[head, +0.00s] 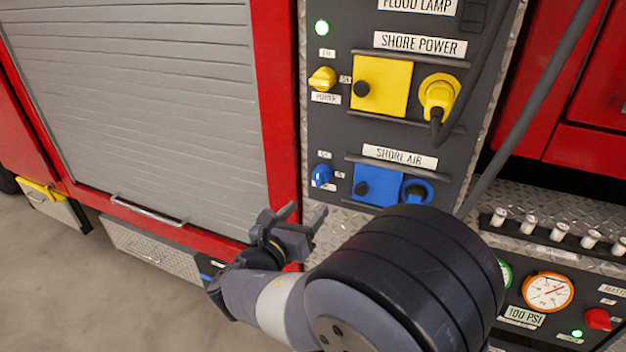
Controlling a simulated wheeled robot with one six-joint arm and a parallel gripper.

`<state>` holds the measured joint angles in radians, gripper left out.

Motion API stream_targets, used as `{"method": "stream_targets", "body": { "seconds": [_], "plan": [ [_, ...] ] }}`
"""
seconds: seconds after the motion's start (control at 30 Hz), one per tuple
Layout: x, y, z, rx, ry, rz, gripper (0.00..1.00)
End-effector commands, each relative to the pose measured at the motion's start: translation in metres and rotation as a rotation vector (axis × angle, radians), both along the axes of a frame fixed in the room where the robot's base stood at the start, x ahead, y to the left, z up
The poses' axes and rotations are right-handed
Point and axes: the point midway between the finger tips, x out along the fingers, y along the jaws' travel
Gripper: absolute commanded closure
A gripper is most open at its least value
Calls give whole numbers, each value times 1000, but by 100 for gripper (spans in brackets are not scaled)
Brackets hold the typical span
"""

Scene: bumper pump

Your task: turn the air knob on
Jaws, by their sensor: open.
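The air knob (321,175) is a small blue knob at the left of the row labelled "SHORE AIR" on the dark panel (330,225). Small white labels sit around it, too small to read surely. My gripper (304,213) is below and left of the knob, apart from it. Its two fingers are spread open with nothing between them. The shore air socket to the right has a blue square cover (377,186) and a round blue fitting (417,191), partly hidden low down by my arm.
Above is a yellow knob (322,79), a yellow cover (381,86) and a yellow plug (438,96) with a dark cable. A pressure gauge (547,292) and red knob (597,319) are at lower right. A grey shutter (140,100) is left.

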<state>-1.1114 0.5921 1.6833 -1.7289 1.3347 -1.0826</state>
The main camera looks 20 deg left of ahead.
Motion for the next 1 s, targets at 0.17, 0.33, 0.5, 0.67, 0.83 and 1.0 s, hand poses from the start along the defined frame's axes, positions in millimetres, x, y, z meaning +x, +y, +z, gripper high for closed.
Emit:
{"method": "stream_targets", "body": {
  "seconds": [0.17, 0.33, 0.5, 0.67, 0.83, 1.0],
  "plan": [
    [1, 16, 3, -40, -32, 42, 42],
    [27, 11, 3, -39, -31, 38, 42],
    [60, 6, 3, -38, -30, 38, 42],
    [85, 3, 3, -38, -30, 38, 42],
    [100, 1, 3, -37, -30, 39, 42],
    [103, 1, 3, -36, -30, 41, 42]
  ]
}}
